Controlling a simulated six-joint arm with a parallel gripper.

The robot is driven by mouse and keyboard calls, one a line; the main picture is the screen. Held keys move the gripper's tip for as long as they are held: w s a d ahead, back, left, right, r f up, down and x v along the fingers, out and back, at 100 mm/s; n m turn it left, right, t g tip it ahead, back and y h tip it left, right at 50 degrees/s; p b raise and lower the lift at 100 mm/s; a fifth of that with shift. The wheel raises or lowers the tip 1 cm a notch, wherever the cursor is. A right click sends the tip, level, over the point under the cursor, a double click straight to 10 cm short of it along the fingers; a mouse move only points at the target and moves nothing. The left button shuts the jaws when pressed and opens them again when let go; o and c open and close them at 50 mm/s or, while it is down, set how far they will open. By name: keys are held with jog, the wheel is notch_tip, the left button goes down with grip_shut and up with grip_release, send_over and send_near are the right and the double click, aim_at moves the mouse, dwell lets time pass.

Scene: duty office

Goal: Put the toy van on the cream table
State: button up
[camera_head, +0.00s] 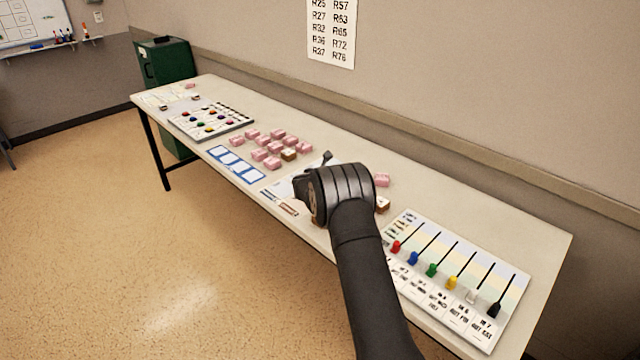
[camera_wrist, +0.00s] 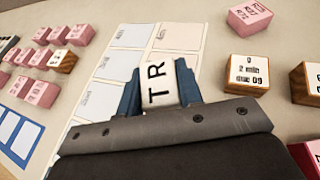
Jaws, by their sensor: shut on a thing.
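The cream table (camera_head: 480,212) is long and runs along the wall; its top also shows in the wrist view (camera_wrist: 215,125). My gripper (camera_wrist: 159,88) is over the table, its two blue-grey fingers shut on a white thing (camera_wrist: 157,70) with black letters "TR" on it. Only part of this thing shows, so I cannot tell whether it is the toy van, or whether it touches the table. In the head view my wrist hides the fingers and the held thing. No other thing in view looks like a van.
A sheet with boxes (camera_wrist: 122,38) lies under my gripper. Several pink blocks (camera_head: 271,161) lie to its left; wooden-sided blocks (camera_wrist: 246,75) stand to its right. A board with coloured pegs (camera_head: 480,265) lies near the table's right end. Bare top shows along the wall side.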

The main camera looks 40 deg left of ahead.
jog(key=shift+s+a+f, duration=0.2)
jog(key=shift+a+f, duration=0.15)
jog(key=shift+a, duration=0.2)
jog(key=shift+s+a+f, duration=0.2)
jog(key=shift+a+f, duration=0.15)
jog(key=shift+a, duration=0.2)
jog(key=shift+f, duration=1.95)
jog(key=shift+f, duration=0.1)
jog(key=o, duration=1)
jog(key=shift+f, duration=0.1)
jog(key=shift+o, duration=0.2)
jog(key=shift+s+r, duration=0.2)
jog(key=shift+r, duration=0.05)
jog(key=v, duration=1.1)
jog(key=shift+s+d+r, duration=0.1)
jog(key=shift+s+d, duration=0.15)
